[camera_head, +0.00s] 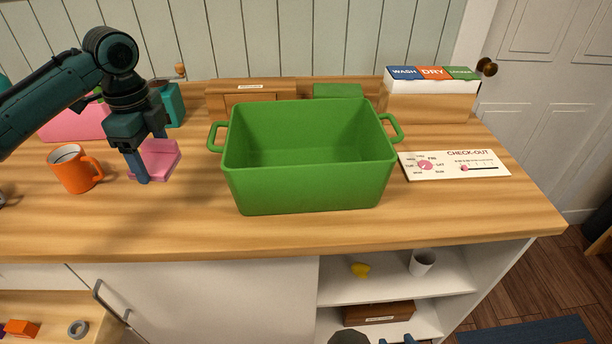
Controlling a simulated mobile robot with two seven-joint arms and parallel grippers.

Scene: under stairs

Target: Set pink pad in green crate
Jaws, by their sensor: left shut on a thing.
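The pink pad (163,157) is on the wooden counter at the left, between the orange mug and the crate. My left gripper (141,180) points down and is shut on the pad's left part, which its fingers partly hide. I cannot tell whether the pad is lifted off the counter. The green crate (308,188) stands in the middle of the counter, to the right of the pad, with a handle at each side. The visible inside looks empty. A small part of my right gripper (396,341) shows at the bottom edge; its jaws are mostly cut off.
An orange mug (75,171) stands left of my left gripper. A pink box (75,123) and a teal container (174,104) are behind. A check-out card (455,166) and a wash/dry box (430,103) are at the right. Bare counter lies between pad and crate.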

